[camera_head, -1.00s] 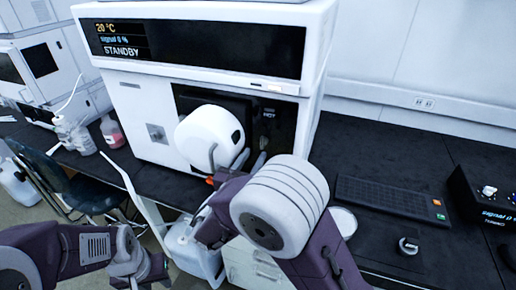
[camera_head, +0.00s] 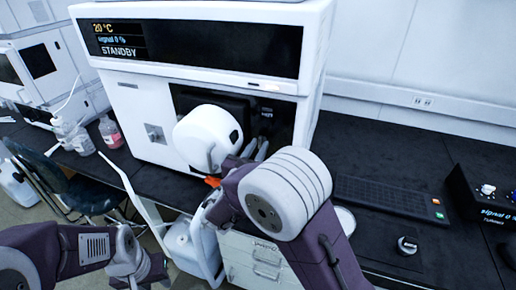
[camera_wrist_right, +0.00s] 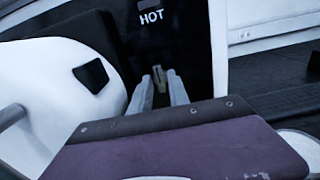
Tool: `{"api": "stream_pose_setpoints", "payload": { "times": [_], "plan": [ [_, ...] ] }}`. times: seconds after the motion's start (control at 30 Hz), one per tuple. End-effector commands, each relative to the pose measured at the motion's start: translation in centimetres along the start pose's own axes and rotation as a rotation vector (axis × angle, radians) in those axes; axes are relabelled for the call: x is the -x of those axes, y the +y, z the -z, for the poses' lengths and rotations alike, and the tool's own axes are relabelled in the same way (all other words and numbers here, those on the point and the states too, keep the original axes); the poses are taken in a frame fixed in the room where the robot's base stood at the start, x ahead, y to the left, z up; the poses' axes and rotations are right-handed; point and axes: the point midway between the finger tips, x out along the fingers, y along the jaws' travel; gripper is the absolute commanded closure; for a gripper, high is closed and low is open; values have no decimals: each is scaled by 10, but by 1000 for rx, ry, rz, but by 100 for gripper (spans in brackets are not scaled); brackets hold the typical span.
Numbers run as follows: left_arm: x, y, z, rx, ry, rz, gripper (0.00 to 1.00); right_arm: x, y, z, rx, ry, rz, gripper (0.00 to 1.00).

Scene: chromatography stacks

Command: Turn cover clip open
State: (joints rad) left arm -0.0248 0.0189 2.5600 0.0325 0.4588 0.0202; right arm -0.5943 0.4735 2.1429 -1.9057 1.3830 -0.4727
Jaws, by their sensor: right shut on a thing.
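My right gripper (camera_head: 262,145) is at the dark open front of the white instrument (camera_head: 145,120), just right of the rounded white cover (camera_head: 200,130). In the right wrist view its two grey fingers (camera_wrist_right: 161,82) point into the recess below the HOT label. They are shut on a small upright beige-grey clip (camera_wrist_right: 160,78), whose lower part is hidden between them. The rounded cover also shows at the left of the wrist view (camera_wrist_right: 40,80). My left gripper (camera_head: 143,268) hangs low at the left, away from the instrument; its jaw opening is unclear.
A keyboard (camera_head: 385,197) and a round dark knob-like object (camera_head: 407,245) lie on the black bench to the right, with a control box (camera_head: 490,195) at the edge. Bottles (camera_head: 110,132) stand left of the instrument. Drawers (camera_head: 250,262) are below the bench.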

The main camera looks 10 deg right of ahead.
Motion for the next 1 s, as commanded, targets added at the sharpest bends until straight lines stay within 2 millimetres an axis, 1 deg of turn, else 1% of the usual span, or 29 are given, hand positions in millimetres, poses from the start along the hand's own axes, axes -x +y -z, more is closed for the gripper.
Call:
{"api": "stream_pose_setpoints", "payload": {
  "times": [0.17, 0.37, 0.67, 1.0],
  "plan": [
    [-17, 0, -2, 0, 0, 0, 64, 0, 0, 5, -80, 0, 0, 100],
    [-44, -1, -5, 0, 0, 0, 64, 0, -1, 8, -239, 0, -1, 100],
    [-92, -2, -10, 0, 0, 0, 64, 0, -2, 10, -527, -1, 0, 100],
    [-150, -3, -16, 0, 0, 0, 64, 0, -3, 11, -850, 0, 0, 100]
  ]
}}
